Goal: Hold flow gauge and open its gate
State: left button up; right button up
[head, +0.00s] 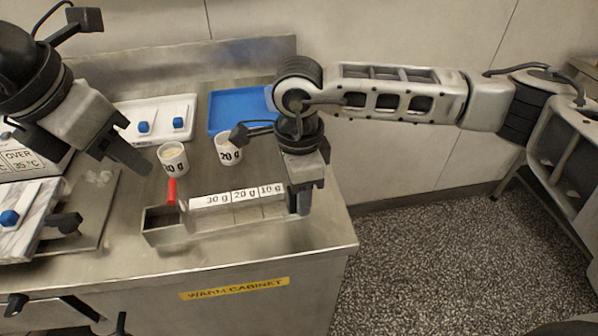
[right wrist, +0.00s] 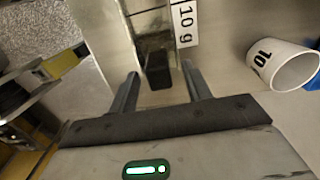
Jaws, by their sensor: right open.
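The flow gauge (head: 222,228) is a long metal trough on the steel cabinet top, with a strip marked 30 g, 20 g and 10 g. A red gate handle (head: 172,192) stands upright at its left end. My right gripper (head: 304,205) points down at the gauge's right end. In the right wrist view its open fingers (right wrist: 160,84) lie either side of a black block (right wrist: 157,70) at the gauge's end, with gaps showing. My left gripper (head: 125,160) is up at the left, away from the red handle; its finger opening is unclear.
The cabinet's front edge is close.

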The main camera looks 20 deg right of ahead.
jog(key=shift+f, duration=0.15)
grip_shut()
pick_arm(q)
grip_shut()
jog(key=w+d+n+g+h, duration=0.1)
jog(key=n, duration=0.8)
jog(key=w+n+g+h, duration=0.1)
jog(key=n, duration=0.7)
jog(key=w+d+n+g+h, duration=0.1)
jog(key=n, duration=0.8)
jog(key=shift+d+r+n, duration=0.3)
jog(key=shift+r, duration=0.05)
